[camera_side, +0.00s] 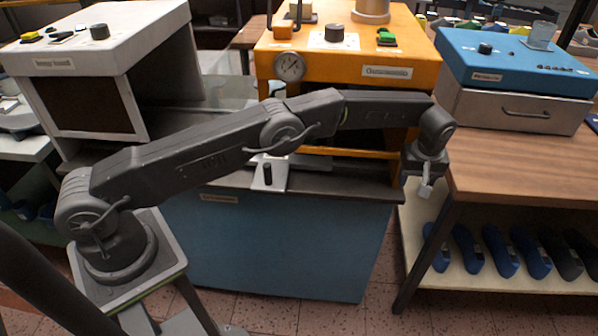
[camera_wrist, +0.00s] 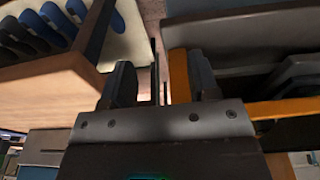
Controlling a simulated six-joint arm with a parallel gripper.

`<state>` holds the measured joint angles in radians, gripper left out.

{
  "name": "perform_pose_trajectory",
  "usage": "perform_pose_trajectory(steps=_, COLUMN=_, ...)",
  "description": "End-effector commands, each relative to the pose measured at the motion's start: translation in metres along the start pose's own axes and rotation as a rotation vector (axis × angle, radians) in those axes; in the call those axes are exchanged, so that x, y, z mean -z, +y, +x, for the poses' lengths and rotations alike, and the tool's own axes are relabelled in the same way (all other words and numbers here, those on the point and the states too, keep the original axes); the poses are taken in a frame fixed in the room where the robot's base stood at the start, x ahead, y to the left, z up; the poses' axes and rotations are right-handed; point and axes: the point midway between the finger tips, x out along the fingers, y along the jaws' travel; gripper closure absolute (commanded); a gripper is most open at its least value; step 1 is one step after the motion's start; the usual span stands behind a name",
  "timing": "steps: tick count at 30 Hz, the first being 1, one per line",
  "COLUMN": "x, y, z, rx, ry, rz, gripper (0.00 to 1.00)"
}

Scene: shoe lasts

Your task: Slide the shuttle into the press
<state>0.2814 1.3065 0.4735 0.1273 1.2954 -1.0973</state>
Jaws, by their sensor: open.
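The orange press (camera_side: 408,28) stands at the back middle, with a round gauge and buttons, on a blue base cabinet (camera_side: 280,245). The shuttle (camera_side: 280,180) looks like a light metal plate with an upright black knob (camera_side: 267,174). It sticks out over the front edge of the base, below the press; its rear is hidden by my arm. My gripper (camera_side: 424,186) hangs to the right of the shuttle, between the press base and the wooden table, and holds nothing. In the wrist view my gripper (camera_wrist: 163,82) shows its two dark fingers apart. The shuttle cannot be made out there.
A wooden table (camera_side: 530,165) with a blue-topped machine (camera_side: 515,65) stands right of my gripper. Several dark and blue lasts (camera_side: 500,250) lie on its lower shelf. A white machine (camera_side: 110,40) is at the left. Open air lies in front of the press base.

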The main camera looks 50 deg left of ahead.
Motion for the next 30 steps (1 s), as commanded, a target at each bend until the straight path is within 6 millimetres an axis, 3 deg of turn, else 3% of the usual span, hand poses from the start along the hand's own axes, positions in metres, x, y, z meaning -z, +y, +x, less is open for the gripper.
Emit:
perform_pose_trajectory(steps=8, x=0.000, y=0.000, z=-0.007, rx=-0.001, ry=0.000, rz=0.000, gripper=0.45)
perform_pose_trajectory(steps=20, x=0.000, y=0.000, z=-0.048, rx=-0.001, ry=0.000, rz=0.000, gripper=0.45)
perform_pose_trajectory(steps=30, x=-0.002, y=0.000, z=-0.050, rx=0.000, ry=0.000, rz=0.001, gripper=0.45)
